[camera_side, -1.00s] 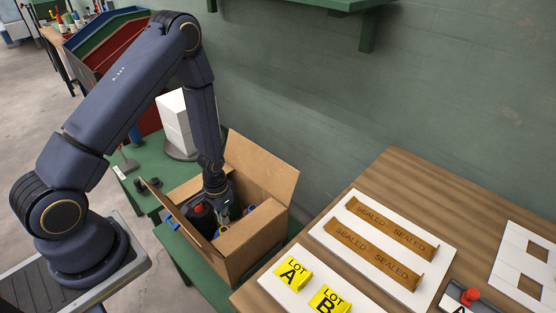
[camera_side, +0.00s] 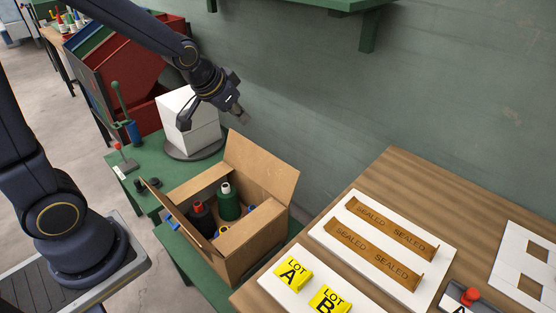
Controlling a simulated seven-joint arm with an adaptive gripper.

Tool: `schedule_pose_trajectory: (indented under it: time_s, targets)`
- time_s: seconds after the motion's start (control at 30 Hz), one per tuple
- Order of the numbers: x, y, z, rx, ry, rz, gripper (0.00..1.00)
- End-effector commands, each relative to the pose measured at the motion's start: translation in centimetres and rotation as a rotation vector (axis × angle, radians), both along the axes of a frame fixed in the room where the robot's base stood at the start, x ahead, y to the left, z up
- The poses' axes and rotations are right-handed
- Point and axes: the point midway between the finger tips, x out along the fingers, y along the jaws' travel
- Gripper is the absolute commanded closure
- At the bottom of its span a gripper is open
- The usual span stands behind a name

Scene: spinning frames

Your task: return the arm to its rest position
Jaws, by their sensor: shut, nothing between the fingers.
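My gripper (camera_side: 240,112) is shut and empty. The box holds a green spool or bottle with a white top (camera_side: 229,202), a dark one with a red top (camera_side: 201,218) and some blue and yellow items partly hidden by the walls.
A white block (camera_side: 188,120) stands on a round grey base on the green bench (camera_side: 150,160). Red, green and blue bins (camera_side: 130,75) stand behind. A wooden table (camera_side: 440,185) at right bears SEALED strips (camera_side: 380,255), yellow LOT cards (camera_side: 292,272) and a red knob (camera_side: 470,296).

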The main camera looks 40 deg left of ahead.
Motion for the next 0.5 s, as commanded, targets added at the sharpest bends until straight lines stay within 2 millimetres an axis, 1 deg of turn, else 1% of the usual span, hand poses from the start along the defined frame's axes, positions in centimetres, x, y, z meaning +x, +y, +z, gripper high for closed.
schedule_pose_trajectory:
  time_s: [0.03,0.1,0.17,0.2,0.27,0.3,0.37,0.43,0.5]
  targets:
    - [-1.2,-0.5,3.0,-0.002,-0.046,-0.001,1.0]
    - [-3.4,-1.0,5.9,-0.008,-0.084,-0.001,1.0]
    - [-5.5,-1.4,8.0,-0.015,-0.109,0.0,1.0]
    - [-7.0,-1.7,9.1,-0.022,-0.121,0.001,1.0]
    - [-9.3,-2.0,10.2,-0.033,-0.13,0.001,1.0]
    - [-10.7,-2.2,10.6,-0.039,-0.129,0.002,1.0]
    - [-12.8,-2.5,10.8,-0.051,-0.117,0.003,1.0]
    - [-15.0,-2.7,10.4,-0.064,-0.081,0.006,1.0]
    - [-16.9,-2.9,9.1,-0.075,-0.002,0.014,1.0]
